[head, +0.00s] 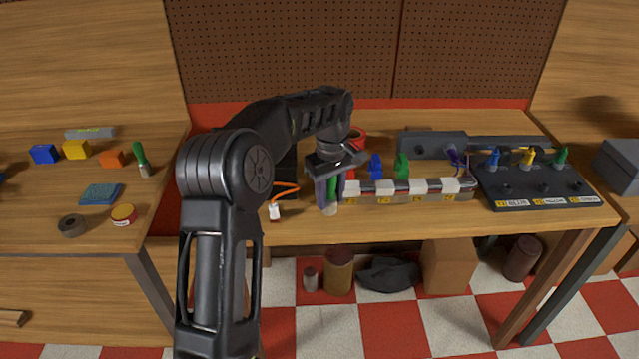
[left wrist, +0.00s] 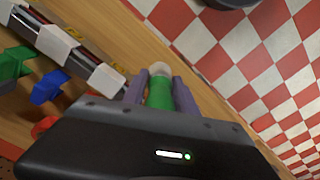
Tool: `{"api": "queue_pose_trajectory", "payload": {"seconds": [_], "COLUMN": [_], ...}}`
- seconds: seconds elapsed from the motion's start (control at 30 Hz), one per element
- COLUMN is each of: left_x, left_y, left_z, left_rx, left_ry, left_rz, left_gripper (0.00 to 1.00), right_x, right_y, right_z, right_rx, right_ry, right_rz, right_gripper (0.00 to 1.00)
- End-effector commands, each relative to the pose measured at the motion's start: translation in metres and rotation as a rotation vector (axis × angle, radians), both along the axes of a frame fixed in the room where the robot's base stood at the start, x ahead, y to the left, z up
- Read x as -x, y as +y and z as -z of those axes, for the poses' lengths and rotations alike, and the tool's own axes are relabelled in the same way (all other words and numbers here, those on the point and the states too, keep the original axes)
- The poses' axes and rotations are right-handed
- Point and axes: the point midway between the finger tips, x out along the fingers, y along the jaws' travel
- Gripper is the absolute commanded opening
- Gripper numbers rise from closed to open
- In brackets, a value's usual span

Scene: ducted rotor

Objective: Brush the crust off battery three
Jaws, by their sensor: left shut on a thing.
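My left gripper (head: 329,196) is shut on a green-handled brush (head: 331,208) with a pale tip, held pointing down at the bench's front edge. In the left wrist view, the gripper (left wrist: 160,88) has a finger on each side of the green handle (left wrist: 160,94). The brush is beside the left end of a row of batteries (head: 403,197) with several white blocks on top and small yellow labels in front. The label numbers are too small to read, so I cannot tell which is battery three. Whether the white blocks (head: 419,186) are crust is unclear. My right gripper is out of view.
Red, blue (head: 376,166) and green (head: 402,165) pieces stand behind the batteries. A black panel (head: 540,188) with coloured plugs is at the right. A white connector (head: 274,211) on orange wire is at the left. The left table (head: 60,220) holds blocks and a sponge (head: 100,194).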

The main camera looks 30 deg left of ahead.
Motion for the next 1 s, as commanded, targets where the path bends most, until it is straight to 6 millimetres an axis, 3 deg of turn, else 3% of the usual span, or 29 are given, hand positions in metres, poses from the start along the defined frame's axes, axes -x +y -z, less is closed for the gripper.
{"api": "queue_pose_trajectory", "payload": {"seconds": [0.17, 0.3, 0.5, 0.67, 1.0], "left_x": [0.008, 0.023, 0.040, 0.043, 0.043], "left_y": [-0.052, -0.109, -0.167, -0.183, -0.183], "left_z": [0.020, 0.034, 0.036, 0.033, 0.032], "left_rx": [0.006, 0.009, 0.008, 0.004, 0.004], "left_ry": [0.012, 0.020, 0.018, 0.014, 0.014], "left_rz": [0.455, 0.846, 1.120, 1.166, 1.164], "left_gripper": [0.00, 0.00, 0.00, 0.00, 0.00], "right_x": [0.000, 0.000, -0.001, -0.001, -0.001], "right_y": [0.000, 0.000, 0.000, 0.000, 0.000], "right_z": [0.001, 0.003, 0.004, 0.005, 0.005], "right_rx": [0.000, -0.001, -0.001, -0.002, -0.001], "right_ry": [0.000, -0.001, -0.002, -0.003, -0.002], "right_rz": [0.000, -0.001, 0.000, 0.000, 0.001], "right_gripper": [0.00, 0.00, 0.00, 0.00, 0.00]}}
